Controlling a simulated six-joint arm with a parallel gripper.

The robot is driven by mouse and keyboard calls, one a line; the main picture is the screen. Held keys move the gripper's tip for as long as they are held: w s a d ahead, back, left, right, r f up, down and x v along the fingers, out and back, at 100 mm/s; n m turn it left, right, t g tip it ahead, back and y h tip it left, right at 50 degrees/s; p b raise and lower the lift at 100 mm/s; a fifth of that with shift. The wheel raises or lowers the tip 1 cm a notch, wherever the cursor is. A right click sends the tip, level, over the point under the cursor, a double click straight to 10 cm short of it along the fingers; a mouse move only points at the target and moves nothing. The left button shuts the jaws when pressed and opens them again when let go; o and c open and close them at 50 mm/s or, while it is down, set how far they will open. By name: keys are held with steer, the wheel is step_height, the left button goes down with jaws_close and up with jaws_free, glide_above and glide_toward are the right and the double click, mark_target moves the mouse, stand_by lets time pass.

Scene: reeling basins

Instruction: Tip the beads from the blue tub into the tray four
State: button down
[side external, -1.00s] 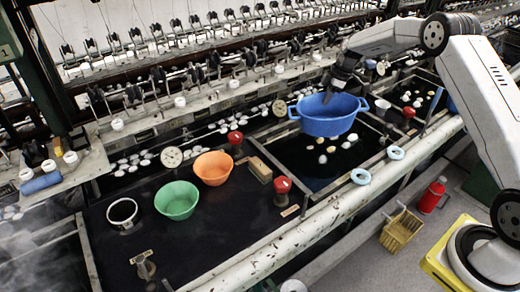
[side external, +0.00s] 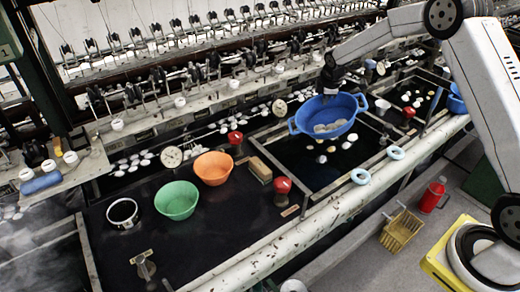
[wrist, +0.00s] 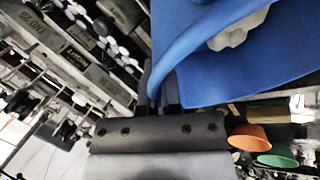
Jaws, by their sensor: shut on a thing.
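The blue tub (side external: 322,108) hangs in the air over a dark basin (side external: 285,150) in the side view, tilted so that its inside faces the camera. Pale grey lumps, apparently the beads (side external: 332,127), lie inside near its lower rim. My gripper (side external: 332,86) is shut on the tub's far rim. In the wrist view, the fingers of my gripper (wrist: 163,92) clasp the rim of the tub (wrist: 230,75), and a pale lump (wrist: 238,30) shows inside it. I cannot read which tray is number four.
A green bowl (side external: 177,202), an orange bowl (side external: 213,169) and a white-rimmed pot (side external: 122,213) stand on the dark left surface. Pale pieces lie in the basin under the tub.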

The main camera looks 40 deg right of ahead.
steer(key=shift+a+r+h, duration=0.1)
steer(key=shift+a+h, duration=0.05)
steer(key=shift+h, duration=0.15)
steer(key=shift+a, duration=0.1)
steer(key=shift+s+a+r+n+t+h, duration=0.2)
steer(key=shift+a+r+t+h, duration=0.15)
steer(key=shift+a+h, duration=0.45)
steer(key=shift+s+a+r+n+t+h, duration=0.1)
steer(key=shift+s+a+r+t+h, duration=0.2)
steer(key=shift+a+h, duration=0.5)
steer(key=s+a+r+t+h, duration=0.1)
steer(key=a+t+h, duration=0.1)
steer(key=a+h, duration=0.2)
steer(key=s+a+r+n+t+h, duration=0.1)
steer(key=a+h, duration=0.4)
steer(key=shift+s+a+r+n+t, duration=0.25)
steer(key=shift+a+r+n+t, duration=0.05)
steer(key=shift+a+t, duration=0.1)
stand_by(0.4)
steer(key=shift+d, duration=0.1)
stand_by(1.1)
